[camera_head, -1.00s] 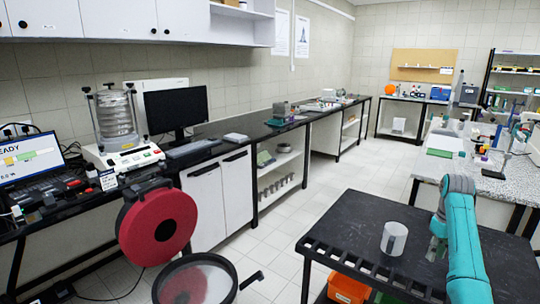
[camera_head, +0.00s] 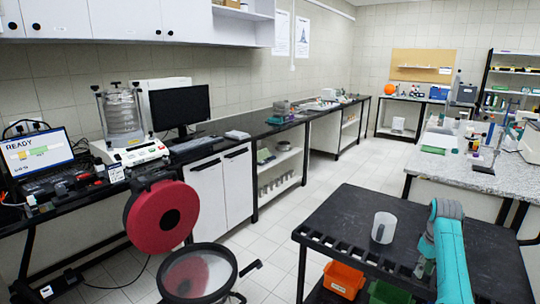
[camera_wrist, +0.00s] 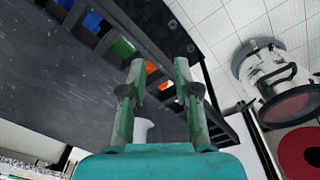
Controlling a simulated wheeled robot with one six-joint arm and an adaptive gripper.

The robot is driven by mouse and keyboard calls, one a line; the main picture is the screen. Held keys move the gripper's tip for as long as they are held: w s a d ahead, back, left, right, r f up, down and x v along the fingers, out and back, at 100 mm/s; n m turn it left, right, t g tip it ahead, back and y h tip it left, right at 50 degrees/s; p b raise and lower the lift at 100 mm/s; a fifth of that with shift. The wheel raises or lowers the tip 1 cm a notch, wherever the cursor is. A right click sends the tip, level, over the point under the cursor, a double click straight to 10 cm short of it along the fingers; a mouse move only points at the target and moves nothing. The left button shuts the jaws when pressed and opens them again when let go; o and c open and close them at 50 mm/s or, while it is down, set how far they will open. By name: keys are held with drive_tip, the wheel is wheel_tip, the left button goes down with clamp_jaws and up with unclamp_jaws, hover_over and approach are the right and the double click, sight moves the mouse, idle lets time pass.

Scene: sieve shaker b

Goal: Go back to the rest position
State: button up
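My gripper (camera_head: 424,268) is over the black slotted cart top (camera_head: 340,215) in the head view, at the end of my teal arm, partly hidden by it. In the wrist view my gripper (camera_wrist: 160,80) has its two fingers apart, with nothing held between the tips. A pale mug (camera_head: 383,228) stands upright on the cart, left of my gripper and apart from it. A pale object (camera_wrist: 143,130), likely this mug, shows between the fingers in the wrist view.
An orange bin (camera_head: 344,280) sits below the cart's slotted edge. A sieve shaker (camera_head: 122,125) with a sieve stack, a laptop (camera_head: 38,150) and a monitor (camera_head: 181,107) stand on the left bench. A speckled bench (camera_head: 460,165) is at right. Clear floor (camera_head: 365,165) lies between.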

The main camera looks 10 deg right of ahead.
drive_tip(key=s+a+f+t+h, duration=0.1)
drive_tip(key=s+a+f, duration=0.1)
drive_tip(key=a+f, duration=0.7)
drive_tip(key=s+a+f+t, duration=0.2)
drive_tip(key=a+f, duration=0.3)
drive_tip(key=f, duration=0.7)
drive_tip(key=s+a+f+t+h, duration=0.1)
drive_tip(key=s+a+f+t, duration=0.1)
drive_tip(key=s+a+f, duration=0.45)
drive_tip(key=s+a+f+t, duration=0.2)
drive_tip(key=s+a+f, duration=0.1)
drive_tip(key=s+a, duration=0.55)
drive_tip(key=s+a+r+t, duration=0.2)
drive_tip(key=s+a+r, duration=0.25)
drive_tip(key=s, duration=0.45)
drive_tip(key=s+a+r+t, duration=0.1)
drive_tip(key=s+a+r, duration=0.4)
drive_tip(key=s, duration=0.5)
drive_tip(key=s+a+r+t+y, duration=0.1)
drive_tip(key=s+a+r+t, duration=0.1)
drive_tip(key=s+r, duration=0.4)
drive_tip(key=s+a+r+t+y, duration=0.1)
drive_tip(key=s+r, duration=0.5)
drive_tip(key=r, duration=0.7)
drive_tip(key=shift+s+a+r+t, duration=0.3)
drive_tip(key=shift+a+t, duration=0.3)
drive_tip(key=shift+a, duration=0.4)
